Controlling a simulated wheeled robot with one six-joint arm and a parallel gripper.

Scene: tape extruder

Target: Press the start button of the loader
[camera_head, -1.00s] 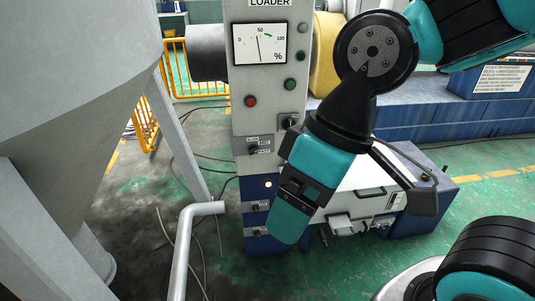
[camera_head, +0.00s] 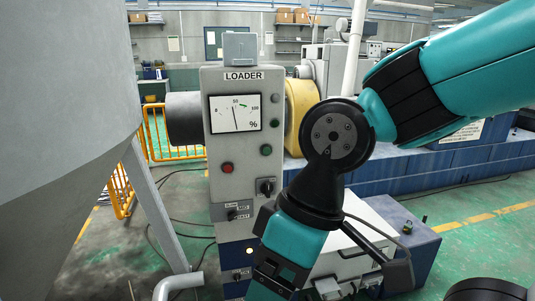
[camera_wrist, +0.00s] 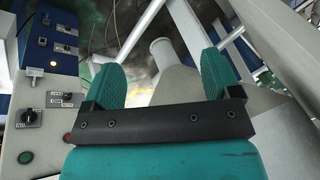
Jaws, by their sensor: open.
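The loader (camera_head: 240,76) is a grey cabinet with a percent gauge (camera_head: 236,113) near its top. No start label is readable. In the wrist view the panel is at the left, with a green button (camera_wrist: 25,157) at the lower left and the red button (camera_wrist: 66,137) partly hidden. My gripper (camera_wrist: 162,82) is open and empty, pointing down beside the lower panel, apart from the buttons.
A black rotary knob (camera_head: 266,187) sits below the green button, with small switches (camera_head: 237,213) and a lit lamp (camera_head: 249,250) lower down. A large grey hopper (camera_head: 65,120) stands left of the loader. A white-topped box (camera_head: 372,225) stands right behind my arm.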

